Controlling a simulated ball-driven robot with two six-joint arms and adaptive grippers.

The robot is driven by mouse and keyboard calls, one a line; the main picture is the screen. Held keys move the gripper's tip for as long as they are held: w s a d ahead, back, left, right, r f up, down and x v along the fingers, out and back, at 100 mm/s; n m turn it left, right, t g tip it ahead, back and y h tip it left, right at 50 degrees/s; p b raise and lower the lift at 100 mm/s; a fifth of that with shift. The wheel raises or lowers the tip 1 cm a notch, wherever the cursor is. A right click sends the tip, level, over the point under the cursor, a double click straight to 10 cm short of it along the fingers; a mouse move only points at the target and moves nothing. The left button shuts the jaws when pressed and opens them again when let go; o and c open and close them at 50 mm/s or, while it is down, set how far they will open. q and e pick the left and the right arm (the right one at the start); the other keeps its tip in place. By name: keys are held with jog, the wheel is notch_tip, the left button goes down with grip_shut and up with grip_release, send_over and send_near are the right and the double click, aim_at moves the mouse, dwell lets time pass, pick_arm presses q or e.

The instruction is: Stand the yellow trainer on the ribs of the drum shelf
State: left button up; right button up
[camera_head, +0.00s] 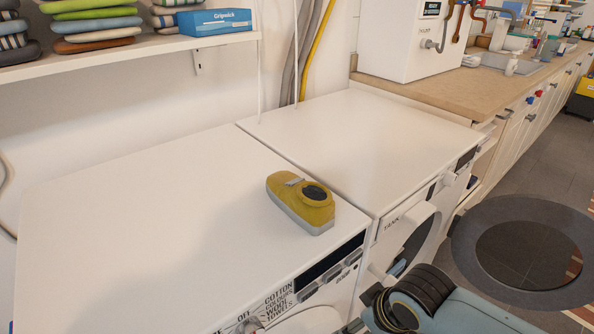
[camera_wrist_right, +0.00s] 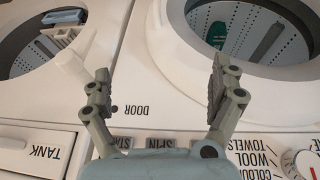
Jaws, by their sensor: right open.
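The yellow trainer (camera_head: 301,201) with a grey sole and dark opening stands upright on the white top of the left machine (camera_head: 150,215), near its front edge and the seam. In the right wrist view a pale ribbed piece (camera_wrist_right: 66,36), apparently the drum shelf, shows inside the round opening at the left. A light blue object lies at its back. My right gripper (camera_wrist_right: 160,78) is open and empty in front of the machine fronts, apart from the trainer, which is outside that view. My left gripper is not in view.
A green shoe (camera_wrist_right: 217,33) lies in the right drum (camera_wrist_right: 270,40). The right machine's top (camera_head: 365,140) is bare. A wall shelf (camera_head: 130,50) holds folded textiles and a blue box (camera_head: 214,21). A wooden counter (camera_head: 440,95) stands beyond.

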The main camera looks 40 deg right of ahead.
notch_tip(320, 180, up, 9)
jog(key=w+p, duration=0.2)
jog(key=t+y+p, duration=0.1)
jog(key=t+p, duration=0.3)
send_near(308, 189)
jog(key=f, duration=0.2)
jog(key=w+f, duration=0.1)
jog(key=f, duration=0.1)
jog(key=shift+d+f, duration=0.1)
jog(key=shift+f, duration=0.05)
jog(key=shift+w+r+t, duration=0.3)
jog(key=shift+w+r, duration=0.15)
jog(key=shift+w, duration=0.15)
jog(key=x, duration=0.4)
jog(key=shift+w+f, duration=0.2)
jog(key=shift+w, duration=0.2)
jog(key=shift+x, duration=2.75)
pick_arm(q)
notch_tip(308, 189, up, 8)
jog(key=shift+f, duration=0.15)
pick_arm(e)
jog(key=shift+w+d+r, duration=0.1)
jog(key=shift+r, duration=0.05)
jog(key=c, duration=1.5)
